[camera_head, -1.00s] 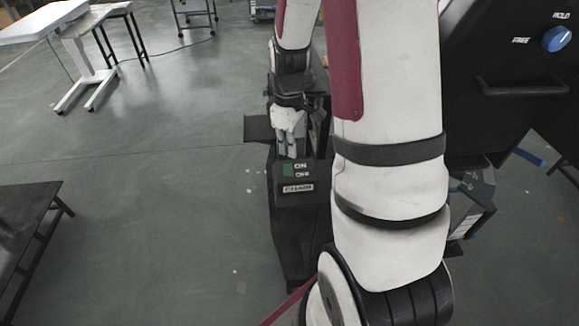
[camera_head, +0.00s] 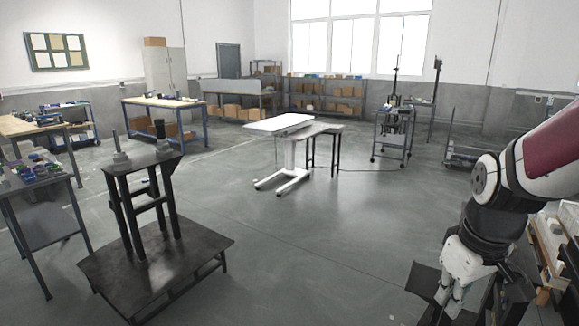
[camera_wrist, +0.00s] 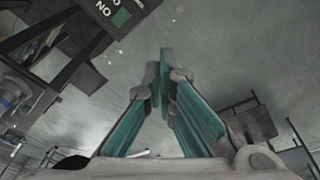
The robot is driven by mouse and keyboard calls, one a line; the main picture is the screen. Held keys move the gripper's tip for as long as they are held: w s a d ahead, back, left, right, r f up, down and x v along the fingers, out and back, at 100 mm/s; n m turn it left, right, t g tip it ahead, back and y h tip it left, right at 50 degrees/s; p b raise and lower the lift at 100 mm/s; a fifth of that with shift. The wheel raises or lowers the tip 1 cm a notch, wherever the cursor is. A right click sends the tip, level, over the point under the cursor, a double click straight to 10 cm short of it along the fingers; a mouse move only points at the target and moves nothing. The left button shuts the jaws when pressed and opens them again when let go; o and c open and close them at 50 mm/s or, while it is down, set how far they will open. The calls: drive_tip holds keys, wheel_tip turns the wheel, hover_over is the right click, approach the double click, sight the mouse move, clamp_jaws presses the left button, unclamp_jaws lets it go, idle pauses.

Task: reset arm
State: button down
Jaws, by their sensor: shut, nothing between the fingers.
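My arm (camera_head: 535,165) shows at the right edge of the head view, white with a dark red cover. My gripper (camera_head: 452,292) hangs below its wrist, fingers pointing down, near a dark flat plate at the lower right. In the wrist view my gripper (camera_wrist: 164,75) has its green-padded fingers converging at the tips with nothing between them. A dark box with a green mark and white letters (camera_wrist: 118,14) shows at the top left of that view, apart from the fingers.
A dark stand on a low platform (camera_head: 160,275) is at the left. A white adjustable table (camera_head: 278,124) stands mid-room. A workbench (camera_head: 165,103) and shelves (camera_head: 325,92) line the back. Loaded shelving (camera_head: 556,250) is at the right, close to my arm. The middle floor is clear.

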drive_tip(key=s+a+r+m+t, duration=0.2)
drive_tip(key=s+a+r, duration=0.6)
drive_tip(key=s, duration=0.4)
drive_tip(key=shift+s+a+r+m+t, duration=0.3)
drive_tip(key=shift+a+r+m+t, duration=0.1)
drive_tip(key=shift+m, duration=0.1)
